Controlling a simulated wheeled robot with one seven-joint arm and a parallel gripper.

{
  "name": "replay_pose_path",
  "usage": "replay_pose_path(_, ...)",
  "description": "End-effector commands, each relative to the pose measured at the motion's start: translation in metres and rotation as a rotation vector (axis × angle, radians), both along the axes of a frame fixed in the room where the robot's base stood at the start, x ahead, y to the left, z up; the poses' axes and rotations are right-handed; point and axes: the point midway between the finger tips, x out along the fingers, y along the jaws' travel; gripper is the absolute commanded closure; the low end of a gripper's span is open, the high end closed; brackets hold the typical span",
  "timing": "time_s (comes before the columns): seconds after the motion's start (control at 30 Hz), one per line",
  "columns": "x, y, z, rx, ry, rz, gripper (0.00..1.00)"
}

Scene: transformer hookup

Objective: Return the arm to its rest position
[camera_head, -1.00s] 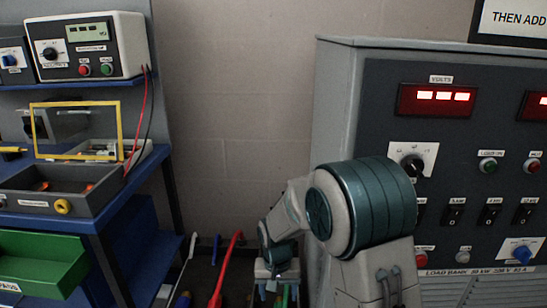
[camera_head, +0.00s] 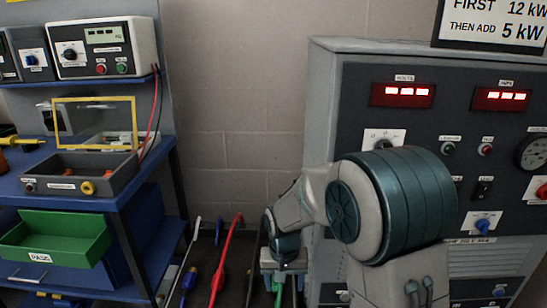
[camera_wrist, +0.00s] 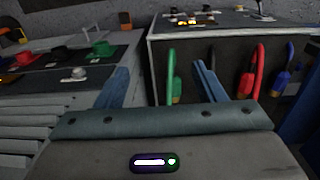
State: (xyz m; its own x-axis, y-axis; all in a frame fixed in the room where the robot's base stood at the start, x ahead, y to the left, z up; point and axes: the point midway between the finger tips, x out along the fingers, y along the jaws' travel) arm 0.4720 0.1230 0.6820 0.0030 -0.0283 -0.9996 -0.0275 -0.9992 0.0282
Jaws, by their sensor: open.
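My arm is folded in front of the grey load bank (camera_head: 322,120) in the head view. Its large teal joint covers part of the load bank's front panel. My gripper (camera_head: 283,268) hangs low, pointing down beside the load bank, and its fingertips are hard to make out there.
A blue workbench (camera_head: 75,203) with a green PASS bin (camera_head: 58,236) stands at the left. A red cable (camera_head: 222,270) and other leads hang between bench and load bank. The wrist view shows a dark panel with a hanging green cable (camera_wrist: 171,75) and red cable (camera_wrist: 258,70).

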Motion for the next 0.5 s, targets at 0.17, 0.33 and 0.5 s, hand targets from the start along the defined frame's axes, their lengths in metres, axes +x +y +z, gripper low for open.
replay_pose_path(0.17, -0.011, -0.017, 0.053, 0.007, -0.027, -0.003, 0.37)
replay_pose_path(0.33, -0.031, -0.039, 0.115, 0.014, -0.063, -0.003, 0.37)
replay_pose_path(0.5, -0.066, -0.068, 0.194, 0.021, -0.114, -0.003, 0.37)
